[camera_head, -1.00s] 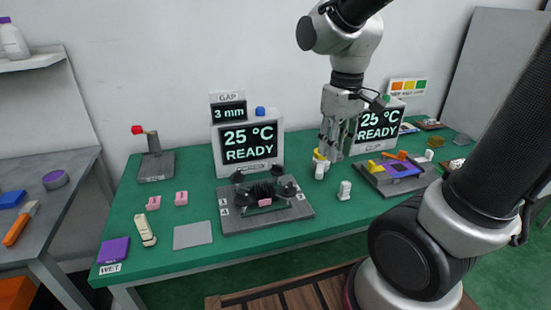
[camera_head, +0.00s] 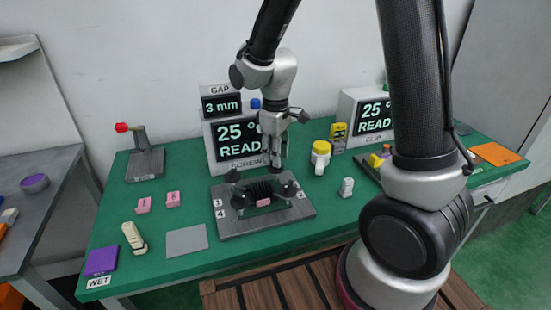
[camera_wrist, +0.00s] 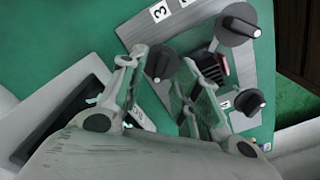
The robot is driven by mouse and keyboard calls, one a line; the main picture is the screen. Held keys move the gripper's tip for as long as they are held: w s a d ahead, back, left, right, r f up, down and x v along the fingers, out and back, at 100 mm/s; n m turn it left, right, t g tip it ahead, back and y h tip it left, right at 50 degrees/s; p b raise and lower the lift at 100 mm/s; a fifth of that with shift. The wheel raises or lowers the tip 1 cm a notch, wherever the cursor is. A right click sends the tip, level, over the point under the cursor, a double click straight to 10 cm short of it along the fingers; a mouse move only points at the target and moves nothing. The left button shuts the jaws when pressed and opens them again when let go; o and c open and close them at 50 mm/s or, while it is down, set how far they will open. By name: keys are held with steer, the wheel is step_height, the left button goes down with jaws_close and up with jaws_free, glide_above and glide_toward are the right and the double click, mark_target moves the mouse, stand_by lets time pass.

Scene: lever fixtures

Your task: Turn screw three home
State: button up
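The grey fixture plate (camera_head: 240,228) lies on the green table and carries several black screw knobs around a dark ribbed part. In the wrist view a label "3" (camera_wrist: 158,12) is on the plate's edge. One knob (camera_wrist: 162,62) appears between my fingertips, a larger knob (camera_wrist: 238,25) is at upper right and another knob (camera_wrist: 248,102) at right. I cannot tell for sure which knob belongs to label 3. My gripper (camera_head: 276,163) points down above the plate's back edge; it is open and empty in the wrist view (camera_wrist: 172,62). Contact with a knob is not clear.
The display box (camera_head: 222,138) reading "3 mm", "25 °C" stands close behind my gripper. A yellow-capped white bottle (camera_head: 320,155) and a small white piece (camera_head: 346,187) stand to the right. Pink blocks (camera_head: 173,199) and a grey pad (camera_head: 187,240) lie to the left.

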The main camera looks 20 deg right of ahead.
steer(key=shift+f, duration=1)
jaws_close()
